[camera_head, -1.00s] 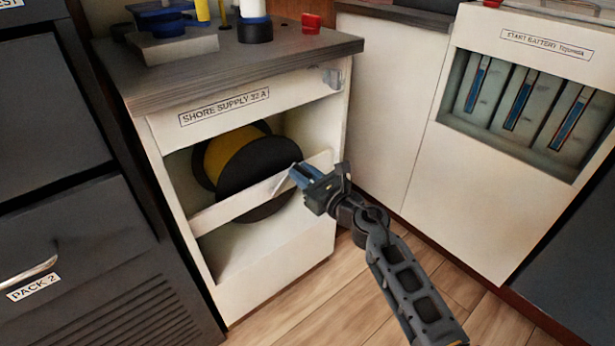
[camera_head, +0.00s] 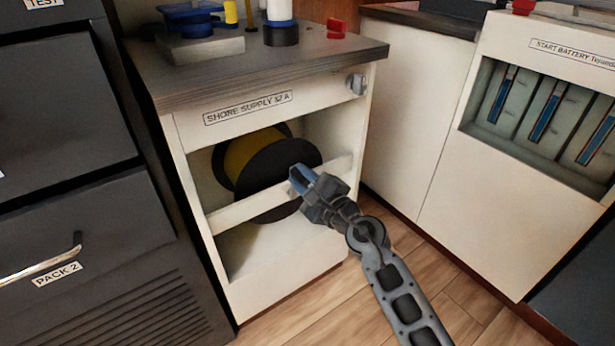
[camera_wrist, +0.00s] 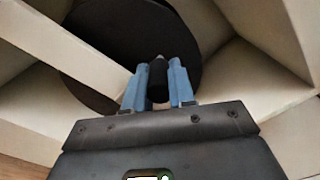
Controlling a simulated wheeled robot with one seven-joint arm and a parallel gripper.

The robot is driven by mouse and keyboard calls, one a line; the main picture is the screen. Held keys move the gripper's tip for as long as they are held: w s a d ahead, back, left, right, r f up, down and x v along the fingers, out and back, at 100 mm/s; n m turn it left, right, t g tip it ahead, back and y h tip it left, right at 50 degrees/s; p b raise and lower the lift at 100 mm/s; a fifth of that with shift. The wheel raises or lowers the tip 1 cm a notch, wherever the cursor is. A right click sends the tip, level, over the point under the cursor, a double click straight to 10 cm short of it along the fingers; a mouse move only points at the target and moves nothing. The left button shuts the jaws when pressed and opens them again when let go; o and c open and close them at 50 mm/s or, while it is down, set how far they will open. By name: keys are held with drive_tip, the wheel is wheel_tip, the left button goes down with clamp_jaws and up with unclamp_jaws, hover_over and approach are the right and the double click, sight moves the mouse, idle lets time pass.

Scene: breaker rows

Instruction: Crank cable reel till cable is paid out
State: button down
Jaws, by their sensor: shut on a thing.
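The cable reel (camera_head: 272,172) has black flanges and yellow cable wound between them. It sits inside the open front of the white cabinet labelled SHORE SUPPLY 32 A (camera_head: 290,255), behind a white crossbar (camera_head: 240,210). In the wrist view the reel's black disc (camera_wrist: 108,30) fills the top. My gripper (camera_head: 300,178) is at the right part of the reel's front. Its blue fingers are shut on a small dark crank handle (camera_wrist: 158,78) with a pale tip, seen between them in the wrist view. How the handle joins the reel is hidden.
A dark drawer unit (camera_head: 80,220) stands left. A white cabinet with battery cells (camera_head: 545,110) stands right. Wooden floor lies between.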

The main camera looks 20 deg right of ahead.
drive_tip(key=shift+s+a+n, duration=0.1)
drive_tip(key=shift+a+n, duration=0.2)
drive_tip(key=shift+n, duration=0.1)
drive_tip(key=c, duration=0.9)
unclamp_jaws()
drive_tip(key=shift+c, duration=0.2)
drive_tip(key=v, duration=0.8)
drive_tip(key=shift+p, duration=0.35)
